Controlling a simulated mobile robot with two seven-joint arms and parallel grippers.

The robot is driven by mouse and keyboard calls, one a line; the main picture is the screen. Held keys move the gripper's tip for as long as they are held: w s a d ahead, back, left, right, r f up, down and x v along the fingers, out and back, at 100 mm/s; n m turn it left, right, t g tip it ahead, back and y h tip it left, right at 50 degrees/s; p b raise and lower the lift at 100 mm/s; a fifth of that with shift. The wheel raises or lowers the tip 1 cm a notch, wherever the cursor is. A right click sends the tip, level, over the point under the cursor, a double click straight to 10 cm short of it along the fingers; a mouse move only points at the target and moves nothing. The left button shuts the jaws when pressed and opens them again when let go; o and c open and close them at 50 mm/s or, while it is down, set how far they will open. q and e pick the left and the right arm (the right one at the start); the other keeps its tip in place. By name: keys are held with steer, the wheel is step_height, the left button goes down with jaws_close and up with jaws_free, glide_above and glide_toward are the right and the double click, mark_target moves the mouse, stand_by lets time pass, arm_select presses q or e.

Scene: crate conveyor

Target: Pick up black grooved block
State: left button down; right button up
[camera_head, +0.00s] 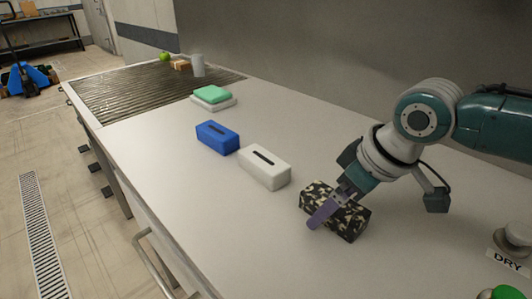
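The black block (348,220) has cream speckles and lies on the white counter, right of centre. No groove can be made out on it, as the gripper covers part of its top. My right gripper (328,208) comes in from the right and is down at the block. One purple finger crosses the block's near left face. The other finger is hidden, so I cannot tell whether the gripper is closed on the block. My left gripper is out of view.
A white slotted box (264,174) and a blue slotted box (217,138) stand in a row left of the block. Farther back are a green-and-white stack (212,96) and a white cup (198,65). A knob (516,236) marked DRY is at the right. The counter's front is clear.

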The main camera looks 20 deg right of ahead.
steer(key=shift+f, duration=0.2)
steer(key=shift+c, duration=0.4)
jaws_close()
stand_by(0.3)
